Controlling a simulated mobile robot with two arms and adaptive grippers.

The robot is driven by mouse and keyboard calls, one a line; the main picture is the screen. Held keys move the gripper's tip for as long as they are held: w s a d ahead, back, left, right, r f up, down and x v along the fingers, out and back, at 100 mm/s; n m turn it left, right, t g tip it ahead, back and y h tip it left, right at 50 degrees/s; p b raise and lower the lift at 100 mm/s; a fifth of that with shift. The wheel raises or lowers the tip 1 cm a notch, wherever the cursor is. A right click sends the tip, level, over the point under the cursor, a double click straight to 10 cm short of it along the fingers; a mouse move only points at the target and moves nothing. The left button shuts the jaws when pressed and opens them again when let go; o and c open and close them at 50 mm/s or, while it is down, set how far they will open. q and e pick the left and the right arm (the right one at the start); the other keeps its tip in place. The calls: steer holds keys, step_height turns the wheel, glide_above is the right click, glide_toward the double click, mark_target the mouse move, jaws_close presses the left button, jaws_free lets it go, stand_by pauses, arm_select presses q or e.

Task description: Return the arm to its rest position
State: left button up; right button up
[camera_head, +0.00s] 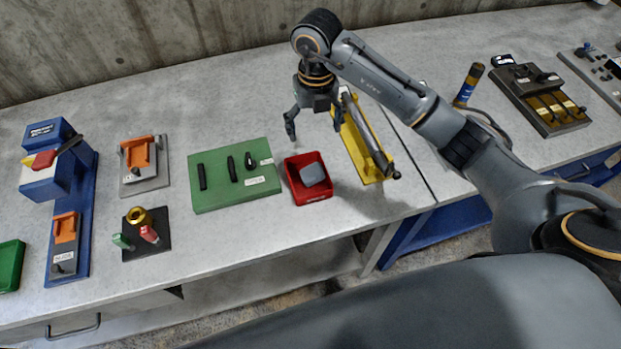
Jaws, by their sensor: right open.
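My right arm (405,95) comes in from the right and reaches over the back part of the grey workbench (230,110). My right gripper (314,122) hangs from it, pointing down, with its fingers spread and nothing between them. It is above the bench, just behind the red tray (325,197) and left of the yellow fixture (376,173). A grey block (312,174) lies in the red tray, apart from the gripper. My left gripper is not in view.
A green board (235,203) with black parts lies left of the tray. A blue compactor-like device (62,183) stands at the far left. A blue-and-orange cylinder (468,86) stands upright behind my right arm. A dark fixture (538,99) is at the right. The back bench strip is clear.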

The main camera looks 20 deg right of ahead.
steer(key=shift+r, duration=1.9)
